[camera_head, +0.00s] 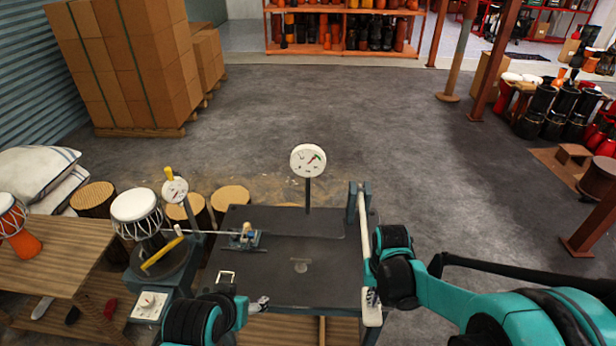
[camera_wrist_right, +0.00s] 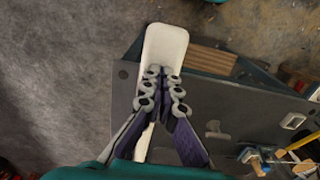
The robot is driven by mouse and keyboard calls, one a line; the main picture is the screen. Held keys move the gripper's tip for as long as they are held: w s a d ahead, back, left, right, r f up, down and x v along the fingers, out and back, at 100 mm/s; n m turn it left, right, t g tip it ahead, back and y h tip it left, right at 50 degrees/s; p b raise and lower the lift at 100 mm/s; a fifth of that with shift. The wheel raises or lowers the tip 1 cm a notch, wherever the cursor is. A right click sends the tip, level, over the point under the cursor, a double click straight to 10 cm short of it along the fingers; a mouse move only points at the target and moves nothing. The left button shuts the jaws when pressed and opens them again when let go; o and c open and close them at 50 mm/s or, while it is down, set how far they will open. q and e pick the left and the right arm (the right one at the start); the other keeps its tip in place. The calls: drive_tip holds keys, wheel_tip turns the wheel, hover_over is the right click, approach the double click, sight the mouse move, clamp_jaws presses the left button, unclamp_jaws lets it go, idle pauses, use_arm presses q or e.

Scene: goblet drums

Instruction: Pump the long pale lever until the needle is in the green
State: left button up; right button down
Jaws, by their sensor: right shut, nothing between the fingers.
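The long pale lever (camera_head: 364,235) runs along the right side of the dark bench from a dark upright bracket towards me. Its broad pale end also shows in the right wrist view (camera_wrist_right: 166,45). My right gripper (camera_head: 371,296) is shut and empty over the lever's near end; its fingertips (camera_wrist_right: 163,92) overlap the pale end in the wrist view. I cannot tell if they touch it. The round white gauge (camera_head: 308,160) stands on a post at the bench's back. Its green and red marks are on the right; the needle's exact reading is too small to tell. My left gripper (camera_head: 262,304) is over the bench's front left, its fingers unclear.
A drum (camera_head: 137,212) on a stand with a smaller gauge (camera_head: 174,191) and a yellow handle (camera_head: 162,256) is left of the bench. A small clamp device (camera_head: 246,237) sits on the bench's left edge. Floor beyond the bench is clear.

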wheel_tip(320, 180, up, 11)
drive_tip(key=p, duration=0.7)
drive_tip(key=shift+s, duration=0.35)
wheel_tip(320, 180, up, 5)
drive_tip(key=p, duration=0.4)
drive_tip(key=s+d+f+t+b, duration=0.2)
drive_tip(key=s+f+t+b, duration=0.1)
drive_tip(key=s+b, duration=0.2)
drive_tip(key=s+d+f+t+b, duration=0.2)
drive_tip(key=s+f+t+b, duration=0.1)
drive_tip(key=b, duration=0.7)
drive_tip(key=shift+s+d+t, duration=0.35)
drive_tip(key=shift+s+t, duration=0.25)
drive_tip(key=shift+s, duration=0.25)
